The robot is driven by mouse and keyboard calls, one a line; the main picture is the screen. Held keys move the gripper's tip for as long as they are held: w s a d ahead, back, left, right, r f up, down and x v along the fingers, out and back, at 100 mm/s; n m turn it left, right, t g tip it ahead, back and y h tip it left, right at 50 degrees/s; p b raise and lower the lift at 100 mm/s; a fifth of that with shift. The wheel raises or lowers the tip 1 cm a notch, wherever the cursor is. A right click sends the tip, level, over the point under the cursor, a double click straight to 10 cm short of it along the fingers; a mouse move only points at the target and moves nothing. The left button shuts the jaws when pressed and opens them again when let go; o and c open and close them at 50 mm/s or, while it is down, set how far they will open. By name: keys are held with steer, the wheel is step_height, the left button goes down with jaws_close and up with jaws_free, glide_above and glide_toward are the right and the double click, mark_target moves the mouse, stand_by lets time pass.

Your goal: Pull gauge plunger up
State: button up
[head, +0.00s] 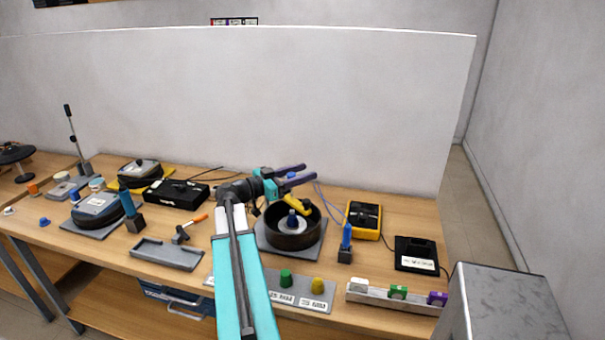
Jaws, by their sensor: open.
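My gripper (309,172) is open, with its two dark fingers pointing right, and nothing shows held between them. In the picture it lies just above a round black pot-like fixture (277,238) on a grey pad. Inside the fixture stands a blue-grey knob (292,221) on a pale disc; it may be the gauge plunger, but I cannot tell for sure. A yellow part (298,206) lies across the fixture's far rim, below my fingers. A small blue bit shows by the fingers. My arm hides the fixture's left surroundings.
A blue-handled tool (346,238) and a yellow-framed device (364,219) stand right of the fixture. Green (286,277) and yellow (317,285) knobs sit on a labelled plate in front. A grey tray (167,254) lies left. A white panel (250,110) rises behind the bench.

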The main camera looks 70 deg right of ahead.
steer(key=shift+a, duration=0.15)
steer(key=b+v, duration=0.4)
steer(key=v, duration=0.9)
steer(key=shift+w+a, duration=0.15)
steer(key=shift+w, duration=0.05)
